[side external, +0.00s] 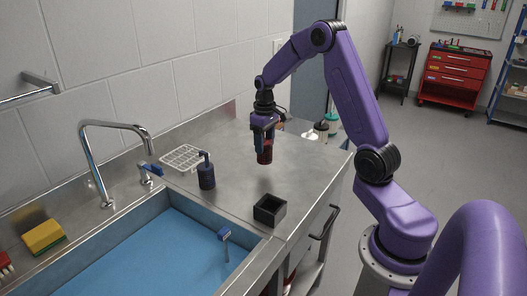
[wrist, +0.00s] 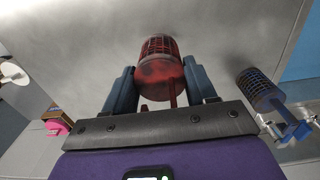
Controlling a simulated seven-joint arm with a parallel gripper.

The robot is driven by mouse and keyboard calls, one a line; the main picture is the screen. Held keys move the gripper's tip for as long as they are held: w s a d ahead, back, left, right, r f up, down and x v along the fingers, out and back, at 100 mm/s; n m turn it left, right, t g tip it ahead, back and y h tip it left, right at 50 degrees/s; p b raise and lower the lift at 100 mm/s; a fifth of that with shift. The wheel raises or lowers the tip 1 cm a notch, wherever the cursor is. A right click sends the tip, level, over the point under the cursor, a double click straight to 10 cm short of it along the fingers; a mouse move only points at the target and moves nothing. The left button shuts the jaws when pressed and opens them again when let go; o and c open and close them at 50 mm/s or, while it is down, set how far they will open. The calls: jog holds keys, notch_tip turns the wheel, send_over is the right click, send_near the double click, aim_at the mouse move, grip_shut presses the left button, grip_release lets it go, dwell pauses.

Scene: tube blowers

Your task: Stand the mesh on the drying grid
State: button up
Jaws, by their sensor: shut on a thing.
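My gripper (side external: 264,130) is shut on a dark red mesh (side external: 265,152), a short cylinder, and holds it above the steel counter. In the wrist view the red mesh (wrist: 160,62) sits between the two fingers of my gripper (wrist: 163,88), with its gridded end pointing away from the palm. The white drying grid (side external: 182,157) lies on the counter near the wall, to the left of my gripper. I cannot make out the drying grid in the wrist view.
A black open box (side external: 270,208) sits near the counter's front edge. The sink (side external: 140,262), with a tall tap (side external: 98,165), is at left. A blue gridded cylinder (wrist: 262,92) shows in the wrist view.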

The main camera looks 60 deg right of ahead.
jog(key=shift+w+d+f, duration=0.15)
jog(key=shift+w+f, duration=0.1)
jog(key=shift+f, duration=0.1)
jog(key=shift+w+f, duration=0.1)
jog(key=shift+f, duration=1.45)
jog(key=shift+f, duration=0.1)
jog(key=o, duration=1)
jog(key=shift+o, duration=0.2)
